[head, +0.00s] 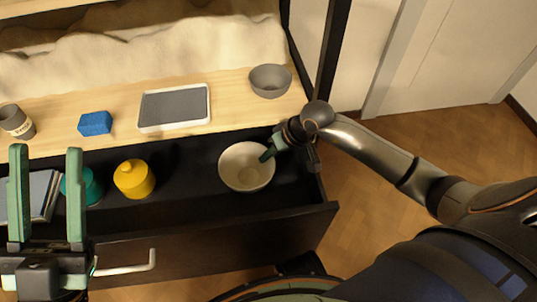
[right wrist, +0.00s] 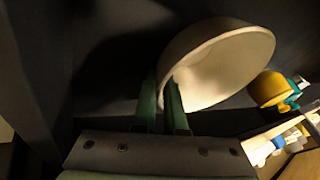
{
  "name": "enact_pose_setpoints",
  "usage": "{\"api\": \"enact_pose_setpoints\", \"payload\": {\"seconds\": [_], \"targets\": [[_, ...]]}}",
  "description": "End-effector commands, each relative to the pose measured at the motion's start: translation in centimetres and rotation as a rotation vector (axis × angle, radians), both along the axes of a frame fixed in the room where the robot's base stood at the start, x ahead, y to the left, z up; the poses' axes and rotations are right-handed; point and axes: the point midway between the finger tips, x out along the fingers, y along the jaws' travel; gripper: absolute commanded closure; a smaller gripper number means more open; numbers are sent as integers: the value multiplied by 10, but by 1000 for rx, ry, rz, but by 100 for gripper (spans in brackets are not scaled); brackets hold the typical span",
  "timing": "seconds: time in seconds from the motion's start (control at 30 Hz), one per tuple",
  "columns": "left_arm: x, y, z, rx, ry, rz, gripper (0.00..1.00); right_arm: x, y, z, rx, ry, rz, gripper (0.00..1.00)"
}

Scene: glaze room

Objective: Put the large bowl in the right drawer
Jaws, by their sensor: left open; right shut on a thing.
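The large bowl (head: 246,168), cream-coloured, is inside the open right drawer (head: 215,240), near its right end. My right gripper (head: 267,155) is shut on the bowl's right rim. In the right wrist view the green fingers (right wrist: 165,88) pinch the rim of the bowl (right wrist: 225,50), which looks tilted there because of the camera angle. I cannot tell whether its base touches the drawer floor. My left gripper (head: 46,155) is open and empty at the left, in front of the drawer's left part.
In the drawer are a yellow pot (head: 134,180), a teal jar (head: 85,188) and grey books (head: 42,195). On the wooden top stand a grey bowl (head: 270,80), a framed tray (head: 173,107), a blue sponge (head: 95,123) and a cup (head: 17,122). Free floor lies right.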

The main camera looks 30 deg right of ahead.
Motion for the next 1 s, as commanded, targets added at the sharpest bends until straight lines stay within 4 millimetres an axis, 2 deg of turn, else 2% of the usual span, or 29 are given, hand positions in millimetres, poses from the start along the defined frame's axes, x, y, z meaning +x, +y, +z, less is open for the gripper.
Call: {"api": "enact_pose_setpoints", "payload": {"seconds": [0.1,0.13,0.3,0.4,0.73,0.87,1.0], "targets": [[0,0,-5,1,0,0,50,1,0,-3,1,-3,0,100],[0,0,-4,2,0,0,50,0,0,-2,0,0,1,88],[0,0,-3,2,0,0,50,0,0,-2,0,0,0,69],[0,0,-3,2,0,-1,50,0,0,-2,0,0,0,61],[-1,-1,2,6,-1,-6,50,0,0,3,1,0,-1,61],[-1,0,11,-1,-3,-10,50,-7,-9,23,-5,-3,1,61],[-2,2,23,-9,-6,-13,50,-18,-20,50,-6,-2,0,61]]}}
